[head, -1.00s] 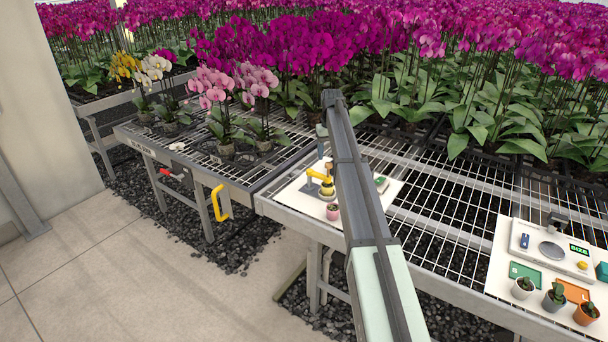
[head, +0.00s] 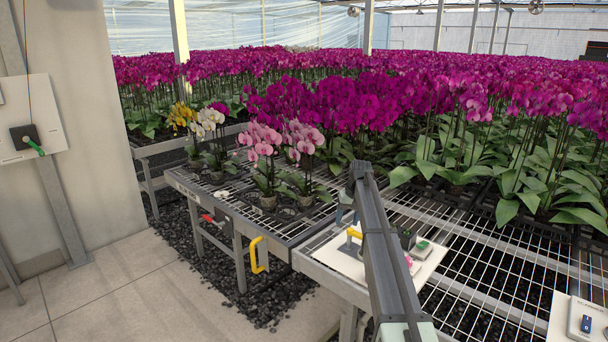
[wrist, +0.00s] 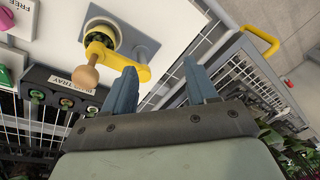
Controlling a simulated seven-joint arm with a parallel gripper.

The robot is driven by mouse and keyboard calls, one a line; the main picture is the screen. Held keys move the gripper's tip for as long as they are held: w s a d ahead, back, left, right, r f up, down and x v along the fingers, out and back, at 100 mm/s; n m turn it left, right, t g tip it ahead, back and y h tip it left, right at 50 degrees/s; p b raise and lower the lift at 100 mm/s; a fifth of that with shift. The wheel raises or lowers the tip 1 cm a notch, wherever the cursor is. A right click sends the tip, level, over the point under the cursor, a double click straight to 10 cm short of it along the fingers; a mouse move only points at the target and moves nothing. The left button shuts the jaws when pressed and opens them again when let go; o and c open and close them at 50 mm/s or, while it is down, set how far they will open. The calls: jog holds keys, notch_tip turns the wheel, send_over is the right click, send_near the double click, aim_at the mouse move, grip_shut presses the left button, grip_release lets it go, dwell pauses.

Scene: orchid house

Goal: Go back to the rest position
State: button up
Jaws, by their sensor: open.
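My gripper (wrist: 160,88) is open in the wrist view, its two blue-grey fingers apart with nothing held between them. It is over the edge of a white board (wrist: 175,25). A yellow lever (wrist: 128,60) with a wooden knob (wrist: 86,77) sits on a grey base close to the left finger; I cannot tell whether they touch. In the head view my arm runs up from the bottom and hides part of the board (head: 335,265). The yellow lever also shows there (head: 354,233). The fingers are mostly hidden behind the arm in the head view.
A yellow handle (head: 258,254) sticks out from the left bench (head: 180,178). Pink potted orchids (head: 265,150) stand on it. Bare wire mesh (head: 480,260) lies right of the board. Tall magenta orchids fill the back.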

jog(key=s+a+f+t+y, duration=0.1)
jog(key=s+a+f+y, duration=0.15)
jog(key=a+f, duration=0.5)
jog(key=s+a+f+t+y, duration=0.1)
jog(key=s+a+f, duration=0.25)
jog(key=a, duration=0.65)
jog(key=s+a+f+m, duration=0.1)
jog(key=s+a+f, duration=0.1)
jog(key=s+f, duration=0.35)
jog(key=s+d+f+g+h, duration=0.1)
jog(key=s+d+f+g, duration=0.15)
jog(key=s+f, duration=0.7)
jog(key=s+d+f+g+h, duration=0.1)
jog(key=s+d+f, duration=0.3)
jog(key=s+f, duration=0.55)
jog(key=s+d+f+g+h, duration=0.1)
jog(key=s+d+f+g, duration=0.15)
jog(key=s+f, duration=0.7)
jog(key=s+d+f+g, duration=0.1)
jog(key=s+d, duration=0.1)
jog(key=s, duration=0.9)
jog(key=s+d+f+g+h, duration=0.1)
jog(key=s+d+f, duration=0.1)
jog(key=s, duration=0.9)
jog(key=s+d+f+g+h, duration=0.1)
jog(key=s+d+g, duration=0.1)
jog(key=s, duration=0.8)
jog(key=shift+s+d+f+n, duration=0.4)
jog(key=shift+d, duration=0.2)
